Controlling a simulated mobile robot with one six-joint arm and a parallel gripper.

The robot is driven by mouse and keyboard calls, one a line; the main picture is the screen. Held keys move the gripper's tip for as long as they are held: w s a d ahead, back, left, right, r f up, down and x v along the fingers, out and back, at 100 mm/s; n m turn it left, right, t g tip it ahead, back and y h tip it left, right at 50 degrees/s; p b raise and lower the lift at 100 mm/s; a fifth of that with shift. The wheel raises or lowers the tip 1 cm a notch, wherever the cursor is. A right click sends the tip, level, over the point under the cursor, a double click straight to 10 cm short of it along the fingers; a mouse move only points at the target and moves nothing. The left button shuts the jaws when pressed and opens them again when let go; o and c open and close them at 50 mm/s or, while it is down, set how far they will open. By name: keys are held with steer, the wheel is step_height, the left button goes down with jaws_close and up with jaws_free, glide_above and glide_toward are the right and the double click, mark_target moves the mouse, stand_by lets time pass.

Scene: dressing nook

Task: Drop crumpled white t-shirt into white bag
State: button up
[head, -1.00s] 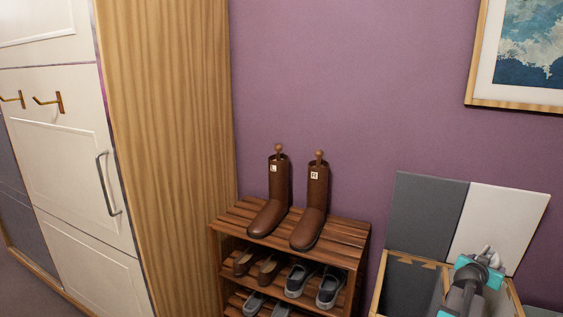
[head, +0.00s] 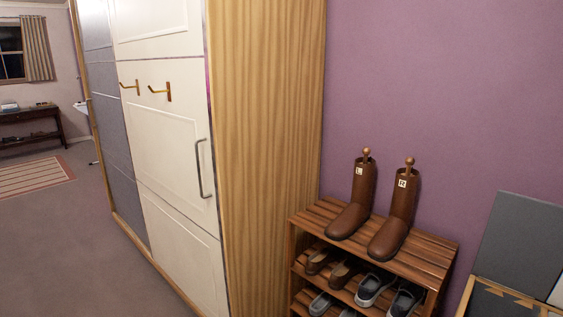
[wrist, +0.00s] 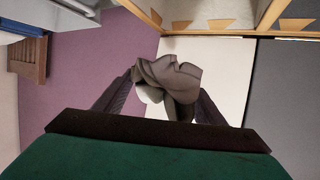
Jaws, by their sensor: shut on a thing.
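My gripper (wrist: 163,88) shows in the wrist view, shut on a crumpled cloth (wrist: 172,78) that looks grey in the shade; it appears to be the white t-shirt. The cloth bunches up between the two dark fingers. Behind it is a white panel (wrist: 225,60), with a dark grey panel (wrist: 290,90) beside it. In the head view, a wooden hamper (head: 518,292) with a raised grey lid (head: 525,245) is cut off at the lower right. Only a sliver of its white lid (head: 557,292) shows. My gripper is outside the head view.
A slatted shoe rack (head: 375,235) with brown boots on top and shoes below stands left of the hamper. A tall wardrobe (head: 265,150) with white doors and brass hooks is further left. Open carpet (head: 90,240) lies at far left, with a striped rug (head: 35,176).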

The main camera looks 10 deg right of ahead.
steer(key=shift+f+b, duration=1.05)
steer(key=shift+f, duration=1.3)
steer(key=o, duration=1.2)
steer(key=shift+a, duration=0.15)
